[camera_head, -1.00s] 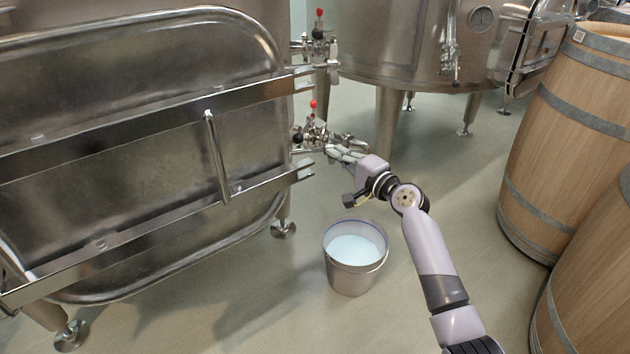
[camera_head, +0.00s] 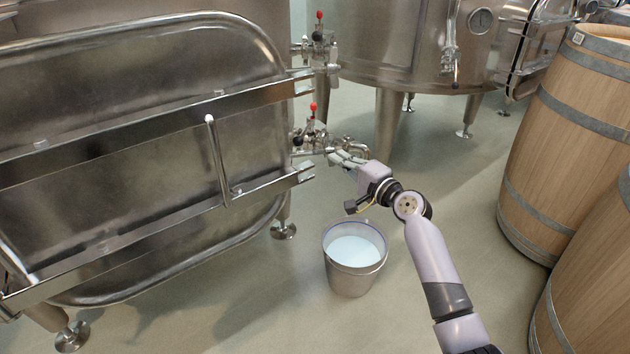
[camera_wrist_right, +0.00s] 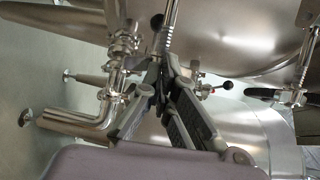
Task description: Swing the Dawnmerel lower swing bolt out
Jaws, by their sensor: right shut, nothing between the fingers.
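The closed steel hatch door (camera_head: 140,92) of the near vat fills the left of the head view. Its lower crossbar (camera_head: 130,238) ends in a forked bracket (camera_head: 304,172) at the door's right edge. I cannot clearly make out the lower swing bolt among the fittings there. My right gripper (camera_head: 337,158) is just right of that bracket, in front of the lower valve fittings, shut and empty. In the right wrist view its dark fingers (camera_wrist_right: 165,108) are together, near steel pipework and a threaded rod (camera_wrist_right: 169,30); contact cannot be told. My left gripper is not in view.
A lower valve with a red knob (camera_head: 313,106) and a pipe elbow (camera_head: 357,147) sit close to the gripper. A bucket of pale liquid (camera_head: 354,277) stands on the floor below. Wooden barrels (camera_head: 567,140) stand at right; another vat (camera_head: 385,45) is behind.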

